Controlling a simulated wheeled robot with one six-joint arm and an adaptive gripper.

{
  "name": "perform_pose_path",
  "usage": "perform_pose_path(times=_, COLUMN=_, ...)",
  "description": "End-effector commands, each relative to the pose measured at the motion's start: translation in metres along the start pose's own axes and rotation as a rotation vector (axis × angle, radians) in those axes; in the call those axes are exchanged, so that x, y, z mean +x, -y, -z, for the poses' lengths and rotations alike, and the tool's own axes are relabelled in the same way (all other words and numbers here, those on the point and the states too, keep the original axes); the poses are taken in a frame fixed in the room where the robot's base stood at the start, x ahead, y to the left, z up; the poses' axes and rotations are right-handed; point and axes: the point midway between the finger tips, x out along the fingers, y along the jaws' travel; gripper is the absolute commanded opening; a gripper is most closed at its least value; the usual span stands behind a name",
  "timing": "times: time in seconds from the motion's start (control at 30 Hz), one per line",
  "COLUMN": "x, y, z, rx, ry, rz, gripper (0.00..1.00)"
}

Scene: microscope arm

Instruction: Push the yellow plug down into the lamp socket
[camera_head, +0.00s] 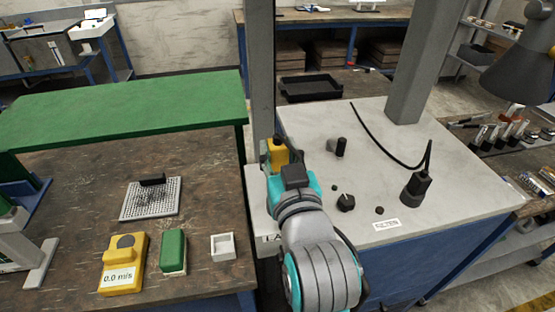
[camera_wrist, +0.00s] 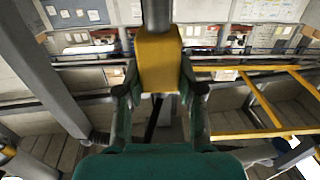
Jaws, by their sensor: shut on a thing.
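The yellow plug (camera_wrist: 160,62) is between the two fingers of my gripper (camera_wrist: 160,88) in the wrist view, with a grey cylindrical part above it. In the head view the yellow plug (camera_head: 279,153) shows just beyond my gripper (camera_head: 281,160), near the left edge of the pale bench top (camera_head: 320,122). My gripper is shut on the plug. The lamp socket cannot be made out. A label (camera_head: 270,238) starting "LA" is partly covered by my arm, which hides the surface around it. How far the plug is above or in a socket cannot be told.
A black plug (camera_head: 416,190) with a cable stands on the bench's right side. A black knob (camera_head: 346,203) and a black lever (camera_head: 338,147) are right of my arm. A grey post (camera_head: 261,70) rises close behind my gripper. A yellow meter (camera_head: 123,263) lies on the left table.

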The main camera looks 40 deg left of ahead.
Motion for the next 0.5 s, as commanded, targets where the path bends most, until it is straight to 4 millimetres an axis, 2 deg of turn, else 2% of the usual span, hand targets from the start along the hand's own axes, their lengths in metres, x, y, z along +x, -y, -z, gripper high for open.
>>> perform_pose_path(times=0.27, x=0.000, y=0.000, z=0.000, rx=0.000, ry=0.000, rz=0.000, gripper=0.00)
perform_pose_path(times=0.5, x=0.000, y=0.000, z=-0.011, rx=0.001, ry=0.001, rz=0.000, gripper=0.00)
